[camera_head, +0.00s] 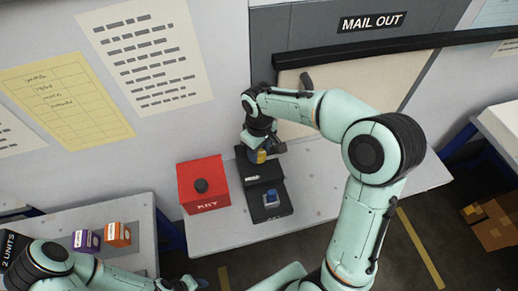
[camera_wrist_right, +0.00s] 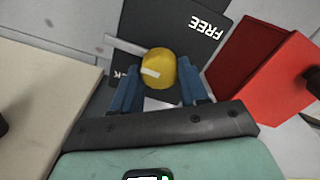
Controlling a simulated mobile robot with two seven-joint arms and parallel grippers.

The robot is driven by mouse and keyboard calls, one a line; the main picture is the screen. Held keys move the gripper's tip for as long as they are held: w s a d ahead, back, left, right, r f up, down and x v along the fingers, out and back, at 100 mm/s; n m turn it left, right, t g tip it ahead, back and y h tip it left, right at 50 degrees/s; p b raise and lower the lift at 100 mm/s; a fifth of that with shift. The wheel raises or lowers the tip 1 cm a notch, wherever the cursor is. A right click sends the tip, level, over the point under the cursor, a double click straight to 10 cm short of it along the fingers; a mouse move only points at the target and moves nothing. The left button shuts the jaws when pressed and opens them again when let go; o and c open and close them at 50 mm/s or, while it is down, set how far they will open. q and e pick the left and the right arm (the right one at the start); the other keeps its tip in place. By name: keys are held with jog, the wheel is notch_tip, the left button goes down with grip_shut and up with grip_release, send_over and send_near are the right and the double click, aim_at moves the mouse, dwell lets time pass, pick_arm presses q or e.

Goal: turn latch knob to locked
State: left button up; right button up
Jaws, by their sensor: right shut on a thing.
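The latch knob (camera_head: 261,156) is yellow and sits at the back of a black stepped fixture (camera_head: 265,178) on the light table. In the right wrist view the knob (camera_wrist_right: 158,66) shows a short white mark on its face. The black plate (camera_wrist_right: 165,20) beside it reads "FREE" on one side; a partly hidden label ending in "K" is on the other. My right gripper (camera_wrist_right: 160,88) is shut on the knob, its blue fingers on either side. In the head view this gripper (camera_head: 262,146) comes down from above. My left arm is at the bottom left; its fingers cannot be made out.
A red box (camera_head: 204,184) with a dark knob stands just left of the fixture. A blue piece (camera_head: 270,197) sits on the fixture's front. A "MAIL OUT" panel (camera_head: 372,22) with a dark rail is behind. Small purple and orange boxes (camera_head: 118,235) stand on the left table.

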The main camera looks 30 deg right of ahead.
aim_at(259, 153)
jog(key=shift+r, duration=0.1)
dwell(0.3)
jog(key=o, duration=1.1)
jog(key=shift+c, duration=0.2)
pick_arm(q)
jog(key=shift+w+r+p, duration=0.55)
jog(key=shift+w+r, duration=0.2)
jog(key=shift+w, duration=0.15)
pick_arm(e)
notch_tip(259, 153, up, 13)
jog(key=shift+r, duration=0.2)
